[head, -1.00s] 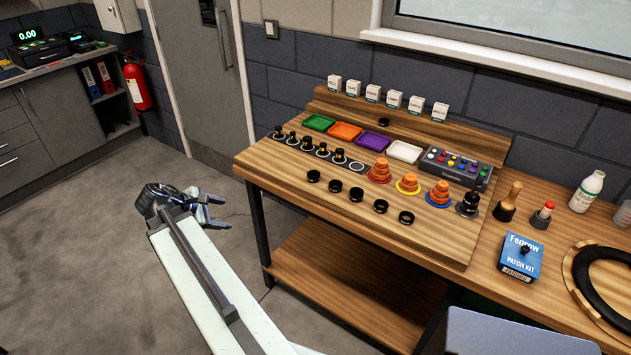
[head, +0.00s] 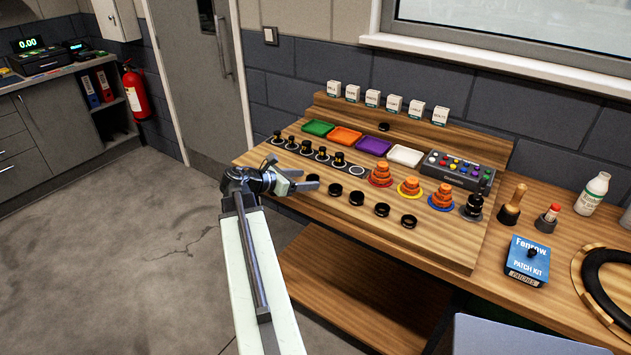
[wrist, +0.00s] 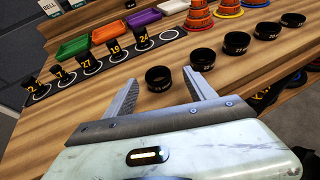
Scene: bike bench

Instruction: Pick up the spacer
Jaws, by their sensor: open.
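Several black ring-shaped spacers stand in a slanting row along the front of the wooden bench board. In the head view, one spacer (head: 335,189) is just right of my fingertips, and the left end of the row is partly hidden by my gripper (head: 308,184). In the wrist view, my gripper (wrist: 162,82) is open and empty. The nearest spacer (wrist: 159,80) shows between and just beyond the fingertips, with faint lettering on its side. A second spacer (wrist: 203,60) sits right of the right finger. I cannot tell which one the task names.
A dark strip of numbered posts (wrist: 90,66) lies to the left. Behind are coloured trays (head: 345,135), stacked orange cones (head: 380,174) and a button box (head: 457,171). Another black ring (head: 384,127) lies on the rear ledge. The board's front edge is close below the row.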

